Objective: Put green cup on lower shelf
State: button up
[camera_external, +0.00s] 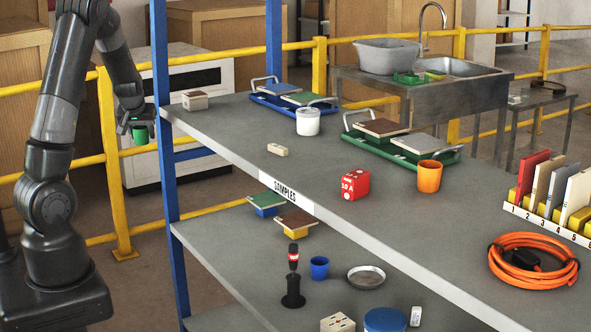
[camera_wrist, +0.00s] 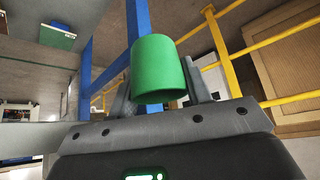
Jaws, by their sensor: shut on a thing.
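The green cup (camera_wrist: 160,72) is between the fingers of my gripper (camera_wrist: 165,92), which is shut on it, in the wrist view. In the external view the green cup (camera_external: 140,134) hangs under my gripper (camera_external: 133,124), left of the blue shelf post and clear of the shelves. The lower shelf (camera_external: 222,262) is a grey board beneath the upper shelf (camera_external: 240,118), which carries a SAMPLES label on its front edge.
The lower shelf holds a blue cup (camera_external: 319,267), a metal dish (camera_external: 366,277), a black stand (camera_external: 293,285) and tile blocks (camera_external: 296,222). A blue post (camera_external: 165,130) stands at the shelf's left end. A yellow rail (camera_external: 110,160) runs behind. The lower shelf's left part is bare.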

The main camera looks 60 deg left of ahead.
notch_tip(320, 180, down, 20)
jog(key=w+d+m+t+h, duration=0.25)
jog(key=m+h, duration=0.55)
jog(key=m, duration=0.7)
jog(key=w+d+f+m, duration=0.1)
jog(key=w+d+f, duration=0.1)
jog(key=f, duration=0.1)
jog(key=w+d+f+m+h, duration=0.1)
jog(key=w+d+f, duration=0.1)
jog(key=d+f, duration=0.1)
jog(key=w+d+f+m+g, duration=0.1)
jog(key=w+d+f+m, duration=0.1)
jog(key=w+f, duration=0.1)
jog(key=shift+w+d+h, duration=0.1)
jog(key=shift+d+h, duration=0.1)
jog(key=shift+h, duration=0.1)
jog(key=w+d+r, duration=0.1)
jog(key=w, duration=0.2)
jog(key=w+d+r, duration=0.1)
jog(key=w, duration=0.1)
jog(key=w+d, duration=0.1)
jog(key=w, duration=0.2)
jog(key=shift+w+r, duration=0.3)
jog(key=shift+r, duration=0.1)
jog(key=shift+f, duration=2.35)
jog(key=o, duration=1)
